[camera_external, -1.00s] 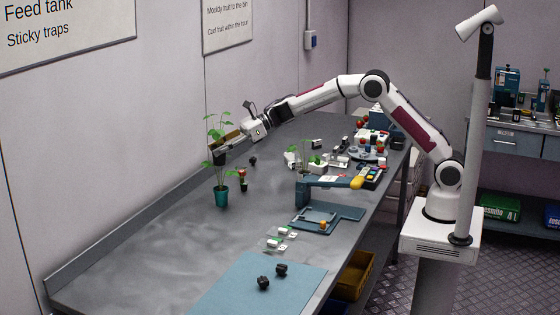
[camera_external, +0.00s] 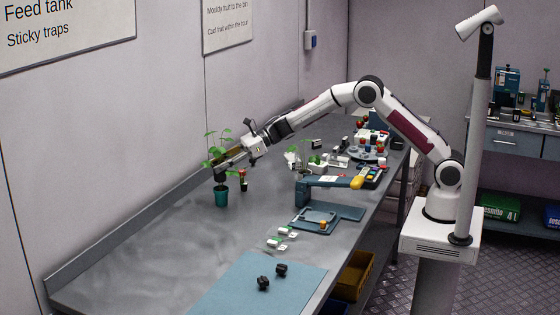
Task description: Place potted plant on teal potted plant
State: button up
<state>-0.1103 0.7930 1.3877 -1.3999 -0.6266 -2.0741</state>
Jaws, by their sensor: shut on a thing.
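The teal potted plant (camera_external: 221,197) stands upright on the grey bench near the wall. A second potted plant, with a dark pot (camera_external: 219,173) and green leaves, is just above it. My gripper (camera_external: 222,166) is shut on this upper plant, reaching in from the right. The dark pot is over the teal pot among its foliage. I cannot tell whether the two touch. The teal plant's own leaves are mostly hidden behind the dark pot and my gripper.
A small potted plant with red on it (camera_external: 243,181) stands close to the right of the teal pot. A blue-grey scale-like device (camera_external: 318,188) is further right. A blue mat (camera_external: 262,292) with two black items lies in front. The bench's left part is clear.

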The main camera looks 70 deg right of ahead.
jog(key=shift+f, duration=1.4)
jog(key=shift+f, duration=0.15)
jog(key=o, duration=1.1)
jog(key=shift+o, duration=0.2)
jog(key=shift+r, duration=0.2)
jog(key=v, duration=1.2)
jog(key=shift+f, duration=0.2)
